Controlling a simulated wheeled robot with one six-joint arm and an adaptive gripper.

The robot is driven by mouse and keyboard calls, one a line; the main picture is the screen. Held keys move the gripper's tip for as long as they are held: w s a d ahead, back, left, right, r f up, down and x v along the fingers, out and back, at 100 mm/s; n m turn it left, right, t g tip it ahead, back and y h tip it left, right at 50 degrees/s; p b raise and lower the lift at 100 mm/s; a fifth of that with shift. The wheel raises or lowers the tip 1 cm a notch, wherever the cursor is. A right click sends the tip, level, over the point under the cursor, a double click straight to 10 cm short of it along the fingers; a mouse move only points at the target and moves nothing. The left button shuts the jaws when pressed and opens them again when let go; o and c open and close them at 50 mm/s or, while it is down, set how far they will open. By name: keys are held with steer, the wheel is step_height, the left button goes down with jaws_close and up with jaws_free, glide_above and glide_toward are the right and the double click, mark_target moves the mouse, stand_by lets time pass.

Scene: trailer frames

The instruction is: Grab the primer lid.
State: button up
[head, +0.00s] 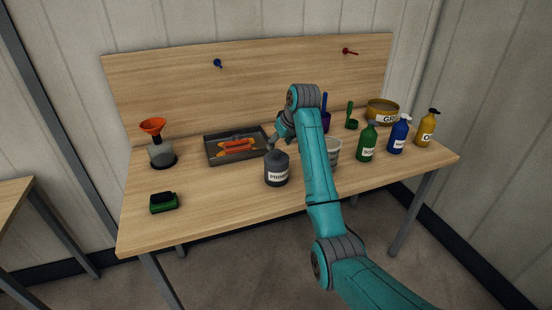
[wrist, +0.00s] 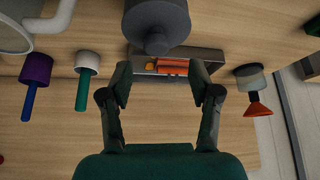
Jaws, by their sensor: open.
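The primer bottle (head: 277,174) is a dark grey container with a white label, upright near the front middle of the table in the head view. Its narrower dark top, the lid (head: 275,154), is partly covered by my gripper (head: 274,143), which is just above it. In the wrist view the bottle (wrist: 157,12) is at the top middle, with the round lid (wrist: 157,44) facing down the picture. My gripper (wrist: 160,82) is open and empty there, its two fingers apart on either side below the lid. I see no finger touching it.
Behind is a grey tray (head: 222,158) with orange items. A flask with an orange funnel (head: 152,126) and a green-black block (head: 164,203) stand left. A clear container (head: 334,152) is partly behind my arm. Green (head: 367,143), blue (head: 398,137) and yellow (head: 426,129) bottles stand right.

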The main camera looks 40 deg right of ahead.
mark_target(277, 151)
steer(key=shift+x, duration=3.15)
steer(key=shift+s+d+f, duration=0.1)
steer(key=shift+s+d, duration=0.05)
steer(key=c, duration=1.1)
